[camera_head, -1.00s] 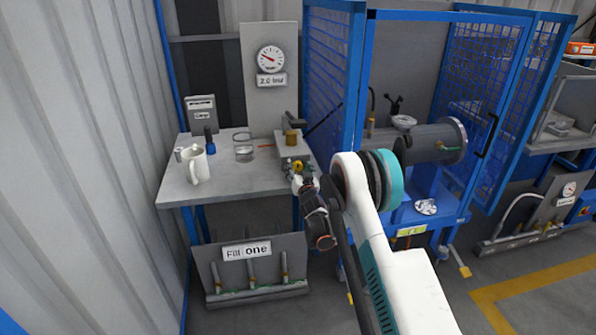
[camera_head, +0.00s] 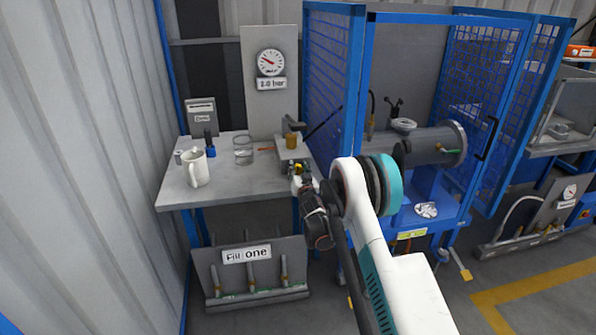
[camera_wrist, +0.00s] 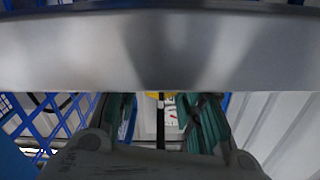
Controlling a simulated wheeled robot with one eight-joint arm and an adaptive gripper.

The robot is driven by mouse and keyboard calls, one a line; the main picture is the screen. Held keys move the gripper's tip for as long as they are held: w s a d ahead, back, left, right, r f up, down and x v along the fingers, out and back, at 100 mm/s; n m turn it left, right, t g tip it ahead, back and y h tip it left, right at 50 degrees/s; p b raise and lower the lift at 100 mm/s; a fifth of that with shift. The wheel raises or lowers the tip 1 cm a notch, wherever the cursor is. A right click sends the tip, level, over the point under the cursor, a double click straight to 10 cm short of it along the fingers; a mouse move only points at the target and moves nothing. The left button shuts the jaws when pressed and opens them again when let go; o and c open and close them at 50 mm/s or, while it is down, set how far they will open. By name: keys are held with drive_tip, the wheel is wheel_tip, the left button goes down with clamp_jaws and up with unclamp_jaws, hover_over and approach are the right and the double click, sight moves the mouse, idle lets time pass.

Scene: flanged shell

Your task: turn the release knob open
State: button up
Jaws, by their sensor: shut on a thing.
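A small yellow knob (camera_head: 298,168) sits on the front of a grey block (camera_head: 292,152) at the right edge of the bench. I take it for the release knob. My gripper (camera_head: 301,177) is at the knob and hides most of it. In the wrist view, my gripper (camera_wrist: 160,112) has its two greenish fingers on either side of a bit of yellow (camera_wrist: 154,96), and it is shut on the knob. A broad grey metal surface covers the top of that view and hides the rest. The knob's turn angle cannot be read.
The bench (camera_head: 228,178) carries a white mug (camera_head: 196,168), a glass (camera_head: 243,150) and a brass piece (camera_head: 291,141) on the block. A gauge (camera_head: 270,62) stands behind. A blue mesh cage (camera_head: 333,70) with a grey shell (camera_head: 432,146) is close on the right.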

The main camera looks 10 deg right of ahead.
drive_tip(key=n, duration=0.6)
drive_tip(key=shift+a+n, duration=0.15)
drive_tip(key=shift+n, duration=0.25)
idle(0.3)
drive_tip(key=o, duration=1.1)
drive_tip(key=shift+c, duration=0.2)
drive_tip(key=s, duration=1.2)
